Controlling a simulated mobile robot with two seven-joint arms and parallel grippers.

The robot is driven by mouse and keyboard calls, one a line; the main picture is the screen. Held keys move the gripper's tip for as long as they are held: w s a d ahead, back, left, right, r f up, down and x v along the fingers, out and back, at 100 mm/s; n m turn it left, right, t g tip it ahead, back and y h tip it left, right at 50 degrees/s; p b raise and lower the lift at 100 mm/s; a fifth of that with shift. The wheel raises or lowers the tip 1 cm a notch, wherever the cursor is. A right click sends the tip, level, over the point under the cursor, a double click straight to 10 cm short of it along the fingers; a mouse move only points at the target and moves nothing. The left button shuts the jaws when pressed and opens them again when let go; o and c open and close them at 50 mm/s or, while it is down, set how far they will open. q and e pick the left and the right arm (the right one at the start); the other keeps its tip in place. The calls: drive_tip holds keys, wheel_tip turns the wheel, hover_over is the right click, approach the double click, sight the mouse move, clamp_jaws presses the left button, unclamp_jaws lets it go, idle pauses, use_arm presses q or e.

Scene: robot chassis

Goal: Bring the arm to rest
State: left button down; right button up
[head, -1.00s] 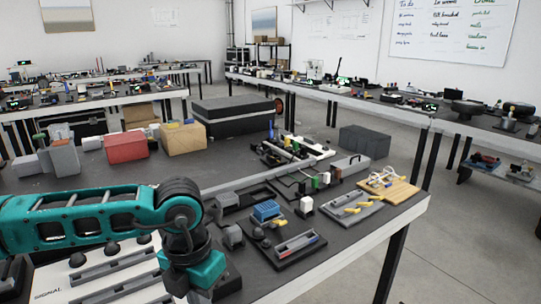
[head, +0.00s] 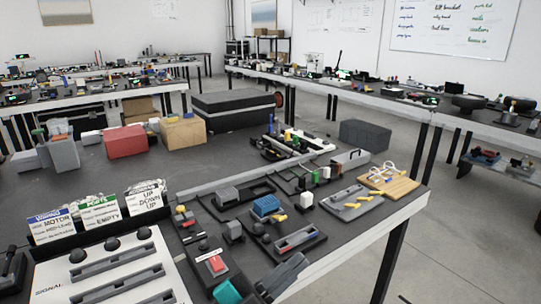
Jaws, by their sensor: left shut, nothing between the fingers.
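My left gripper (head: 292,266) shows at the bottom edge of the head view, right of centre. Its dark fingers point up and to the right, shut with nothing between them. A teal part of my left arm (head: 227,291) shows beside it; the rest of the arm is outside the frame. The gripper appears in front of the bench, near a dark box with a red switch (head: 216,264). I cannot tell whether it touches anything. My right gripper is not in view.
A white signal panel (head: 120,265) with knobs and slots lies at lower left, with three label cards (head: 99,215) behind it. Trays and small parts, including a blue block (head: 265,206), crowd the bench (head: 150,182). Bare floor (head: 455,240) lies to the right.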

use_arm(q)
drive_tip(key=w+a+f+n+t+y, duration=0.2)
drive_tip(key=a+f+n+t+y, duration=0.2)
drive_tip(key=a+f+n+y, duration=0.45)
drive_tip(key=s+a+f+n+g+y, duration=0.3)
drive_tip(key=s+a+f, duration=0.3)
drive_tip(key=f, duration=0.3)
drive_tip(key=s+a+f+n+g+y, duration=0.2)
drive_tip(key=s+a+f+n+y, duration=0.3)
drive_tip(key=f, duration=0.5)
drive_tip(key=shift+s+a+f+g, duration=0.25)
drive_tip(key=shift+s+a+g, duration=0.15)
drive_tip(key=shift+a, duration=0.1)
